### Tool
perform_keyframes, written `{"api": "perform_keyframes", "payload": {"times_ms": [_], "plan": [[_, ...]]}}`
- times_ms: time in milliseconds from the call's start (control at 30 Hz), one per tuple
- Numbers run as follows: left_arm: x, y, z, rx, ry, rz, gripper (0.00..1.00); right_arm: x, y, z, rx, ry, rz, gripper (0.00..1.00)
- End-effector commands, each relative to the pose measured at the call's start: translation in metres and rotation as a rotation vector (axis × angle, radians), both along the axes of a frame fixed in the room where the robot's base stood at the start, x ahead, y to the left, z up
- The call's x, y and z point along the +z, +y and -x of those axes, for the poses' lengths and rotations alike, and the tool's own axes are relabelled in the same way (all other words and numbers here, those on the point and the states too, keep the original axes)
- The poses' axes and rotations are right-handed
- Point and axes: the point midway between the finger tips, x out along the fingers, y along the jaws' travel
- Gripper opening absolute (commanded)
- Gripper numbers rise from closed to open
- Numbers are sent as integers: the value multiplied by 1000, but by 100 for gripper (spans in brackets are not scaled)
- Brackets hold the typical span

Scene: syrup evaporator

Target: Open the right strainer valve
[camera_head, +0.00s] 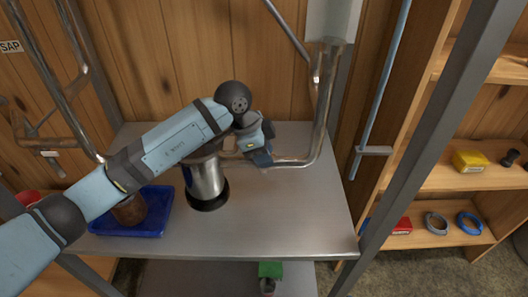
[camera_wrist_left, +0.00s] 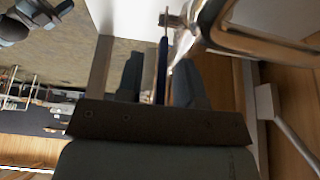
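A metal pipe (camera_head: 322,115) comes down at the back right of the steel table and bends left toward a steel canister with a dark base (camera_head: 207,180). My left arm crosses in front, hiding the canister's top and part of the pipe. My left gripper (camera_head: 262,156) is at the left part of the pipe, just right of the canister. In the left wrist view its two dark fingers (camera_wrist_left: 162,82) stand apart, with a thin dark blue valve handle (camera_wrist_left: 162,68) between them. A gap shows beside the handle. The valve body is mostly hidden. My right gripper is not in view.
A blue tray (camera_head: 160,222) with a brown jar (camera_head: 130,210) sits on the left of the table (camera_head: 290,225). A white box (camera_head: 332,20) hangs above the pipe. Grey posts and wooden shelves (camera_head: 455,178) with small items stand at right. The table's right front is clear.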

Motion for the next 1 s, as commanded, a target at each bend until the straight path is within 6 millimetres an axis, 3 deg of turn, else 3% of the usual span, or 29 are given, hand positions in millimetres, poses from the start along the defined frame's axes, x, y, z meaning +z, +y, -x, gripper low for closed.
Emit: {"api": "perform_keyframes", "payload": {"times_ms": [200,333,367,733,1000], "plan": [[0,0,0,0,0,0,32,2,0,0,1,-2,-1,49],[0,0,0,0,0,0,2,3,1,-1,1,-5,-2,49],[0,0,0,0,0,0,0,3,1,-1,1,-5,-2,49],[2,-2,0,-1,0,-26,0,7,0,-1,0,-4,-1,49],[4,-12,-1,-2,-3,-170,0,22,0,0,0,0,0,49]]}}
